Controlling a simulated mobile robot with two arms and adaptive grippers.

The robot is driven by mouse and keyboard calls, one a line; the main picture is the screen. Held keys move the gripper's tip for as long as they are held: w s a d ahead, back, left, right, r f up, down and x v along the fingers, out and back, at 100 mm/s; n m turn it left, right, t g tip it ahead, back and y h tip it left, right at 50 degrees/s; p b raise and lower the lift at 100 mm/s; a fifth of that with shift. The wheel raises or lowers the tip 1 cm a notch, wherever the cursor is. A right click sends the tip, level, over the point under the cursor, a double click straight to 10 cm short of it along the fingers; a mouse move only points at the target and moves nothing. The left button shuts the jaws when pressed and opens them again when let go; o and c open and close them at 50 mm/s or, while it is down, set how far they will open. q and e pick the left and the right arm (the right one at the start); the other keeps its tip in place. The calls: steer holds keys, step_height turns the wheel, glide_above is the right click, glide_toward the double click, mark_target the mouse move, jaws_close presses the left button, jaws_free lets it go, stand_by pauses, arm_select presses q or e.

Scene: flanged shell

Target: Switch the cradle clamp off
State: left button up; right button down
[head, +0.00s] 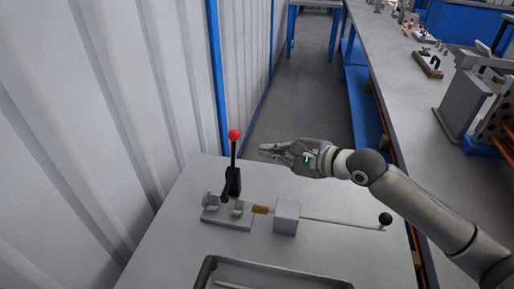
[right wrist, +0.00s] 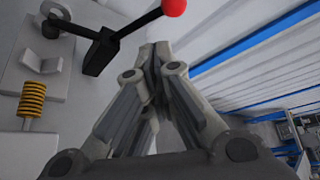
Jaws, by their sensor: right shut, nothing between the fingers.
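The clamp lever is black with a red knob (head: 234,134) and stands upright on a dark base (head: 233,182) beside the grey cradle plate (head: 228,221). In the right wrist view the red knob (right wrist: 173,8) is at the top edge, on a black arm running to the black base (right wrist: 98,55). A grey V-shaped block (right wrist: 42,57) of the cradle shows there at the left. My right gripper (head: 264,150) is shut and empty, to the right of the knob and apart from it. Its fingers (right wrist: 152,55) meet in the right wrist view. My left gripper is out of view.
A yellow spring (head: 260,209) and grey block (head: 287,216) sit right of the cradle, with a rod ending in a black ball (head: 385,219). A dark-rimmed tray (head: 207,268) lies at the front. A corrugated wall (head: 100,110) rises at left; a long bench (head: 400,90) stands right.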

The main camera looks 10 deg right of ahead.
steer(key=shift+v, duration=1.75)
